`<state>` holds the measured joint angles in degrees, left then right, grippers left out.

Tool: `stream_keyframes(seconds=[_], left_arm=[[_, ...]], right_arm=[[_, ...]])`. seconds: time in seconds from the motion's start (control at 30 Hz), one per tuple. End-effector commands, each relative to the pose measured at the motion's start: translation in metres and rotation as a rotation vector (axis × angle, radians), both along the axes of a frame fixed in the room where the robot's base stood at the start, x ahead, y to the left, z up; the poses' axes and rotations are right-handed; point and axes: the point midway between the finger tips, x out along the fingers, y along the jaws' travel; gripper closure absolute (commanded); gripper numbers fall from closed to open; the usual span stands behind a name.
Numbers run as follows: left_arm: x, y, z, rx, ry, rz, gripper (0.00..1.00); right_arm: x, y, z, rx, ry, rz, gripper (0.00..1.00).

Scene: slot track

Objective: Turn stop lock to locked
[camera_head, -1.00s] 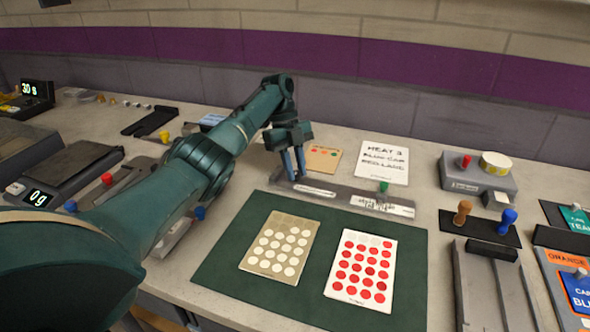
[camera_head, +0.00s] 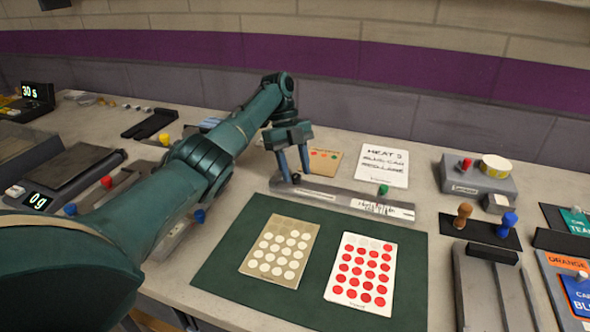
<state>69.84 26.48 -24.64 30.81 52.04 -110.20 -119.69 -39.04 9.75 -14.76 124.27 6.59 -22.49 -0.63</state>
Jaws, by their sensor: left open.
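A long grey bar (camera_head: 340,200) lies behind the green mat, with pale label strips and a green knob (camera_head: 383,190) near its right part. My left gripper (camera_head: 295,172) points down at the bar's left end, its two blue fingers spread apart. A small dark piece (camera_head: 296,178) shows low between the fingertips; I cannot tell whether it is the stop lock or whether a finger touches it. No lock marking is readable. My right gripper is not in view.
The green mat (camera_head: 215,270) holds a card of white dots (camera_head: 280,250) and a card of red dots (camera_head: 362,272). A grey box with a red knob (camera_head: 466,164) stands at the right. A white notice (camera_head: 382,165) lies behind the bar.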

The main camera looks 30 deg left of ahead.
Motion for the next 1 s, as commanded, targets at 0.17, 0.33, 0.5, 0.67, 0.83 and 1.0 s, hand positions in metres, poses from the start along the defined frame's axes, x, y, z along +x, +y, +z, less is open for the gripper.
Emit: stream_keyframes(seconds=[0.17,0.33,0.5,0.67,0.83,1.0], left_arm=[[0.001,0.000,0.035,-0.001,-0.007,0.000,0.57],[0.000,0.001,0.072,0.003,-0.003,0.001,0.57],[0.000,0.001,0.089,0.001,-0.002,0.001,0.57],[0.000,0.001,0.091,0.001,-0.002,0.001,0.57],[0.000,0.000,0.090,0.001,-0.002,0.001,0.57],[0.000,0.000,0.090,0.001,-0.002,0.001,0.57]], right_arm=[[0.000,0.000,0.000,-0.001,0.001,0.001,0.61],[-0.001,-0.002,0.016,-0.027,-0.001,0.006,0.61],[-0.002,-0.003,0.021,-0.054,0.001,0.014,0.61],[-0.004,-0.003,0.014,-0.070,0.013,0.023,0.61],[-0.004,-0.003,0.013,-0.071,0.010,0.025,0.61],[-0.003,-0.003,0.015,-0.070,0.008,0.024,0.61]])
